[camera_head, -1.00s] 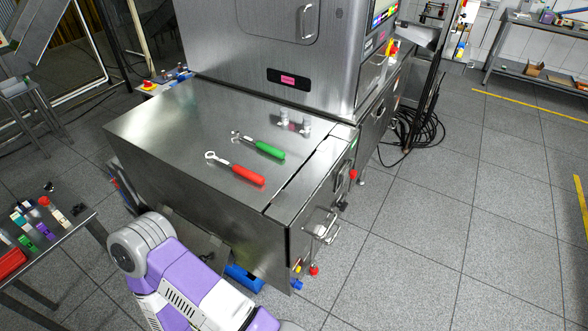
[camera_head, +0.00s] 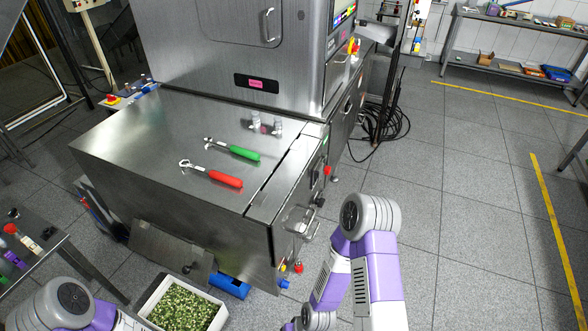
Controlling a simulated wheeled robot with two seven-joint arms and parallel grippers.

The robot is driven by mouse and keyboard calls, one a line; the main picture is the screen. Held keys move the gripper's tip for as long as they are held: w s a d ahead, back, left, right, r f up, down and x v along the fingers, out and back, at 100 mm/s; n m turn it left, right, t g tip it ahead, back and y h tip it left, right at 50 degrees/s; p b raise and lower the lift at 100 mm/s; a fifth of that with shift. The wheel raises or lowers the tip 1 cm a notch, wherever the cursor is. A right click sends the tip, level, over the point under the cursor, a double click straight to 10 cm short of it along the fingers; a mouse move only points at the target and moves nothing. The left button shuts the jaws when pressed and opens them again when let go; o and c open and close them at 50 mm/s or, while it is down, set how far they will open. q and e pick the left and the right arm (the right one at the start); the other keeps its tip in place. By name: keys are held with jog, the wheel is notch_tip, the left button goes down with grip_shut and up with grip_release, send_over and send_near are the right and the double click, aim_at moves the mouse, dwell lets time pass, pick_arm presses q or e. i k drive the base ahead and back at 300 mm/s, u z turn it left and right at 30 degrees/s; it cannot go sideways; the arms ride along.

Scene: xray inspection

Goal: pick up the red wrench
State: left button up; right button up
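The red wrench (camera_head: 212,173) lies flat on the steel top of the inspection machine (camera_head: 140,150), its red handle toward the right and its metal head toward the left. A green-handled wrench (camera_head: 232,149) lies just behind it, apart from it. My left arm shows at the lower left and my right arm at the lower right, both in front of the machine and well away from the wrench. Neither gripper is in view.
A tall steel cabinet (camera_head: 215,45) rises behind the machine top. A white crate of green pieces (camera_head: 185,308) and a blue object (camera_head: 230,286) are on the floor in front. A side table (camera_head: 45,255) stands at the left. Floor is free at the right.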

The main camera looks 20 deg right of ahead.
aim_at(232, 181)
jog(key=z, duration=0.7)
jog(key=i, duration=0.5)
